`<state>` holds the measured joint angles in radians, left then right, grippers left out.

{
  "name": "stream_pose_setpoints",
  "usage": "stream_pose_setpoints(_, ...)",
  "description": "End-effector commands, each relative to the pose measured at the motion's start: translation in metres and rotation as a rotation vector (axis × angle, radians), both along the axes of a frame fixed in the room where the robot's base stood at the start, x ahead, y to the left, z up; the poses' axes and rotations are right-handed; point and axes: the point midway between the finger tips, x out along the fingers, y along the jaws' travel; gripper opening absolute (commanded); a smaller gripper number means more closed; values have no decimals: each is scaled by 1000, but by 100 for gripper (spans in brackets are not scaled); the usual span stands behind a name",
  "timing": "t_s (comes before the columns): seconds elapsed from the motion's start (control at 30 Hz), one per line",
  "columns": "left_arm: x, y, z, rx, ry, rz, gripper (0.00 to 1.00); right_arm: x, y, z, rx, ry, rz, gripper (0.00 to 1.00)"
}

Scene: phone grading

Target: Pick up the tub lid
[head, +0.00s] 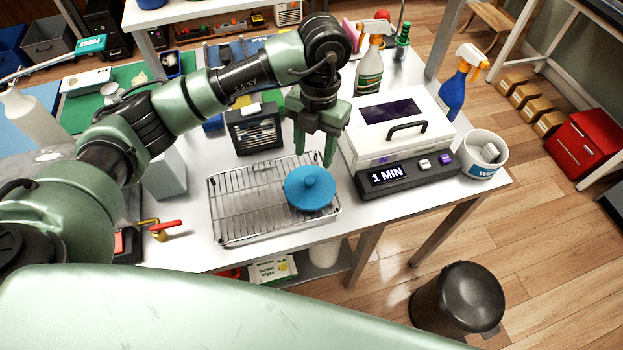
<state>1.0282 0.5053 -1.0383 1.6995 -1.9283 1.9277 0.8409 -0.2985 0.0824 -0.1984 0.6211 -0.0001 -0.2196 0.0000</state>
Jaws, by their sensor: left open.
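The tub lid (309,187) is a round blue disc with a raised knob in its middle. It lies on the right part of a wire rack (236,207) on the white table. My left gripper (314,157) points down just behind and above the lid, with its green fingers apart and nothing between them. Whether a fingertip touches the lid cannot be told. A white tub (482,160) with a blue label stands at the table's right corner, open at the top with pale items inside. My right gripper is not in view.
A white box with a handle (398,140) and a "1 MIN" display stands right of the rack. A dark slotted holder (255,130) is behind the rack. Spray bottles (462,85) stand at the back right. A red-handled valve (160,228) lies left of the rack.

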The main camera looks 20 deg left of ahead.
Motion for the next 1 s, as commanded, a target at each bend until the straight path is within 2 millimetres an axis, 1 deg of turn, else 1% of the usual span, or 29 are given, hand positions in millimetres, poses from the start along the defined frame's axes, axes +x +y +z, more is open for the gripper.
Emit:
stream_pose_setpoints(0.07, -1, 3, -7, 12, 3, 4, 48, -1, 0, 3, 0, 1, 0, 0)
stream_pose_setpoints(0.27, -8, 3, -28, 8, 6, 1, 48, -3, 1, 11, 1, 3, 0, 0)
stream_pose_setpoints(0.4, -16, 4, -48, 7, 7, 0, 48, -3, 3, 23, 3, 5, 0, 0)
stream_pose_setpoints(0.5, -17, 4, -63, 6, 5, 1, 48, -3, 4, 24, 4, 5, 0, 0)
stream_pose_setpoints(0.63, -17, 4, -72, 5, 2, -2, 48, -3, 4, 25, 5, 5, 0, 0)
stream_pose_setpoints(0.83, -17, 3, -73, 5, 1, -2, 48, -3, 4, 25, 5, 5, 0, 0)
stream_pose_setpoints(0.87, -17, 3, -73, 5, 1, -2, 42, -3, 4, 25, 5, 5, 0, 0)
stream_pose_setpoints(0.9, -17, 3, -73, 5, 1, -2, 31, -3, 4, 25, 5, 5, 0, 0)
stream_pose_setpoints(0.97, -17, 3, -73, 4, 1, -1, 14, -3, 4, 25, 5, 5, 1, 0)
stream_pose_setpoints(1.0, -17, 3, -73, 4, 1, -1, 3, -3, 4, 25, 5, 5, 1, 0)
